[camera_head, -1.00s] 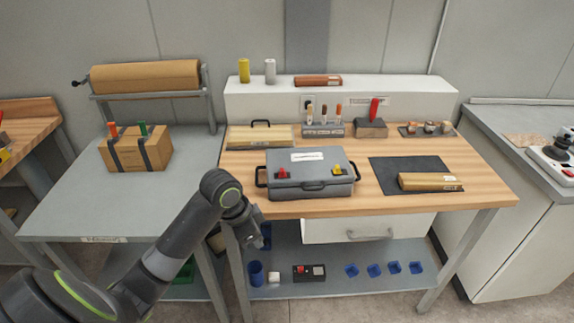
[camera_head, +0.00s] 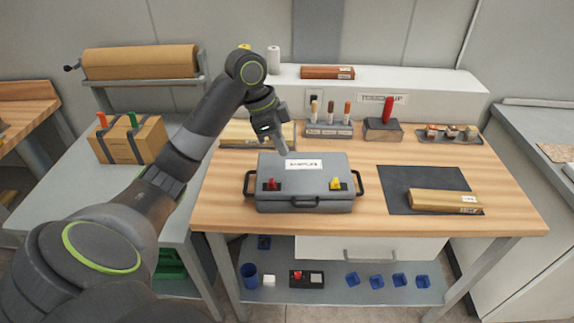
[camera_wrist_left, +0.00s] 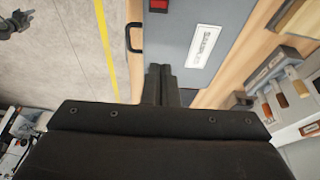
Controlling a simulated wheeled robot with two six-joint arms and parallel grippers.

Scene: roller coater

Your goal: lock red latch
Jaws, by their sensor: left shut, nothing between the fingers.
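A grey case (camera_head: 305,198) lies closed on the wooden workbench, with a white label on its lid. A red latch (camera_head: 271,184) sits at its front left and a yellow latch (camera_head: 336,184) at its front right. My left gripper (camera_head: 284,149) is shut and empty, above the back left part of the case lid and apart from the red latch. In the left wrist view the shut fingers (camera_wrist_left: 161,75) point toward the case (camera_wrist_left: 190,50); the red latch (camera_wrist_left: 159,5) shows at the top edge. My right gripper is not in view.
Black handles stick out from the case's sides and front. Behind it are a brush rack (camera_head: 328,130) and a red-handled tool in a block (camera_head: 384,126). A dark mat (camera_head: 400,180) with a wrapped roll (camera_head: 444,201) lies to the right. A strapped box (camera_head: 130,142) stands on the left table.

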